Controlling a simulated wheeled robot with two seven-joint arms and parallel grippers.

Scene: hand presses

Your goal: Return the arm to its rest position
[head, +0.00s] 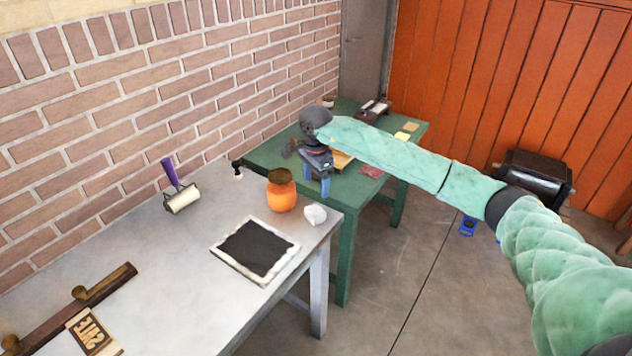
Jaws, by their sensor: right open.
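My right arm (395,160), in a green padded sleeve, reaches in from the lower right across the picture. Its dark wrist bends down above the near edge of the green table. My right gripper (317,184), with blue fingertips, points down and is open, with nothing visible between its fingers. It is just behind and to the right of the orange jar (282,196) as seen here. I cannot tell its exact height over the table. My left gripper is not in view.
The grey table (190,255) holds a purple-handled roller (179,188), a black slab with a pale rim (256,250), a white lump (315,214) and a lettered block (91,335). The green table (265,155) adjoins it, against the brick wall. A dark box (535,178) stands right.

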